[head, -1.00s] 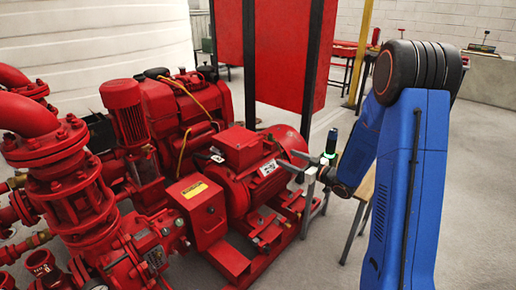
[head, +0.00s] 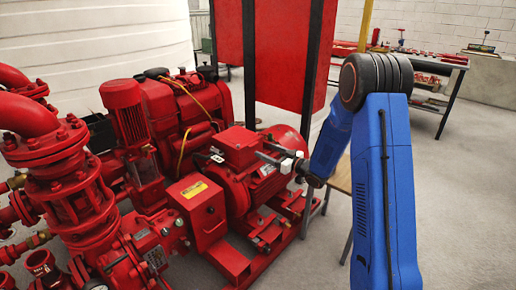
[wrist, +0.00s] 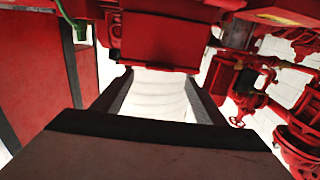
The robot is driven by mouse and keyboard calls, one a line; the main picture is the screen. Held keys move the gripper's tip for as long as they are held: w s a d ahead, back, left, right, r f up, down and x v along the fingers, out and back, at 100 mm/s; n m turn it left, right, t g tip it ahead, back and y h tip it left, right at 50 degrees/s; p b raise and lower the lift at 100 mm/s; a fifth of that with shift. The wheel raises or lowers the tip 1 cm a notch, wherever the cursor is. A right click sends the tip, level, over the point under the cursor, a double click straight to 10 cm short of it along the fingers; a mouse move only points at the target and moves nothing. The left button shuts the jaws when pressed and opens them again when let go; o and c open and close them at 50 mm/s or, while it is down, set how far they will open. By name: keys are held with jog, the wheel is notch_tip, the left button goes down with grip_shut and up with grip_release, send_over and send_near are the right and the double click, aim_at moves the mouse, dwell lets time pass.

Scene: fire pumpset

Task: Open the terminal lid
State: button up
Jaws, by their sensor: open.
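The terminal box with its flat red lid (head: 237,137) sits on top of the red electric motor (head: 262,190) in the head view. The lid looks closed. My gripper (head: 262,151) is at the right side of the box, close to it, with its fingers pointing left toward it. I cannot tell whether they touch. In the wrist view my gripper (wrist: 159,76) is open, its two dark fingers spread with nothing between them. A red box-shaped part, seemingly the terminal box (wrist: 160,40), lies just beyond the fingertips.
A red box with a yellow label (head: 195,189) stands in front of the motor. Red pump pipes (head: 60,160) fill the left side. A red panel (head: 285,50) with black posts stands behind. A wooden stool (head: 343,176) is beneath my arm. Floor at right is clear.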

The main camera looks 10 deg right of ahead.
jog(key=shift+x, duration=2.95)
